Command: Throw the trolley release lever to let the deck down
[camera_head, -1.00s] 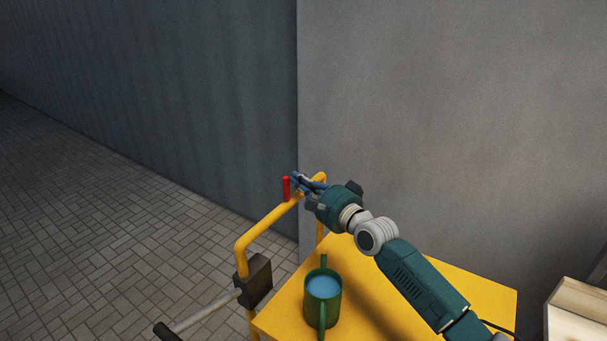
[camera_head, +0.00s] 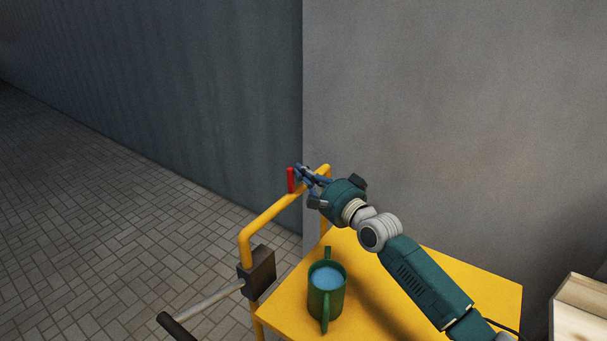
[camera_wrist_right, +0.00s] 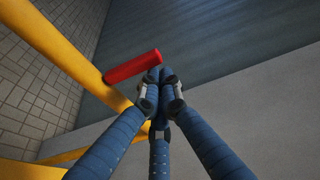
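A red lever (camera_head: 291,180) stands upright at the yellow trolley's tubular handle (camera_head: 270,217); it also shows in the right wrist view (camera_wrist_right: 132,67). My right gripper (camera_head: 301,172) is beside it, on its right in the head view. In the right wrist view its blue fingers (camera_wrist_right: 159,78) are drawn together with nothing seen between them. The red lever's end lies just beyond the fingertips; I cannot tell whether they touch. The trolley's yellow deck (camera_head: 440,305) is under my right arm. My left gripper is out of view.
A green mug (camera_head: 326,297) of blue liquid stands on the deck. A grey rod with a black grip (camera_head: 176,326) sticks out from a dark box (camera_head: 258,272) on the frame. A wooden crate (camera_head: 580,305) is at the right edge. A grey wall (camera_head: 450,110) rises behind.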

